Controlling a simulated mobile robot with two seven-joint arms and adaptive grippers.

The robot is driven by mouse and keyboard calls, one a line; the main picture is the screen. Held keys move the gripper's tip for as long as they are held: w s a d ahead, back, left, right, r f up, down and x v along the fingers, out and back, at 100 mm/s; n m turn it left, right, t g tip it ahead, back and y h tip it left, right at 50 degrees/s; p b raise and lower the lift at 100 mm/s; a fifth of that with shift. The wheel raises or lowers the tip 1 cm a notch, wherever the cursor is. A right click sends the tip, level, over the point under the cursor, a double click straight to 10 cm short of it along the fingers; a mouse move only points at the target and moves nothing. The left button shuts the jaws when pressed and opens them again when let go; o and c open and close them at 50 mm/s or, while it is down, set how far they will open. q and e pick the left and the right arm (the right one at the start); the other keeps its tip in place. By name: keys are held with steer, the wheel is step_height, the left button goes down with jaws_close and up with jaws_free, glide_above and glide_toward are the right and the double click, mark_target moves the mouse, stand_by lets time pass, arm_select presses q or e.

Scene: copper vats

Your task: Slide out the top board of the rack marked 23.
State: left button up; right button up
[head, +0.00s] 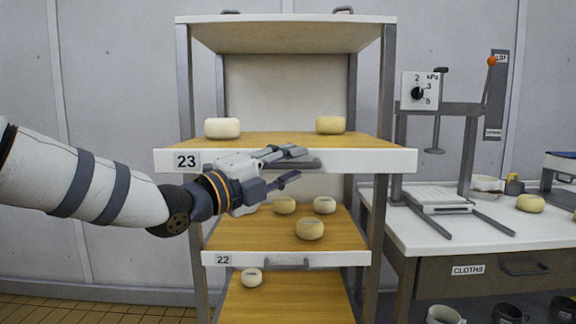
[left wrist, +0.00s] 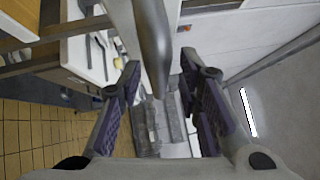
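The rack's top board (head: 350,160) has a white front with a 23 label (head: 187,161) at its left end. Its front edge stands forward of the rack posts. Two pale cheeses, one at left (head: 222,128) and one at right (head: 330,125), rest on it. A dark handle (head: 312,165) sits mid-front. My left gripper (head: 294,164) reaches in from the left, one finger above the handle and one below. In the left wrist view my left gripper (left wrist: 162,92) is open, with the handle bar (left wrist: 154,40) between its fingers and a gap on each side. My right gripper is out of view.
Below is the board marked 22 (head: 330,259), with several cheeses. A lower board (head: 300,300) is under it. At right stands a white bench (head: 440,235) with a press (head: 420,95) and a cloths drawer (head: 500,268), close to the rack's right post (head: 384,100).

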arm_select(q)
steer(key=v, duration=1.2)
steer(key=shift+s+f, duration=0.1)
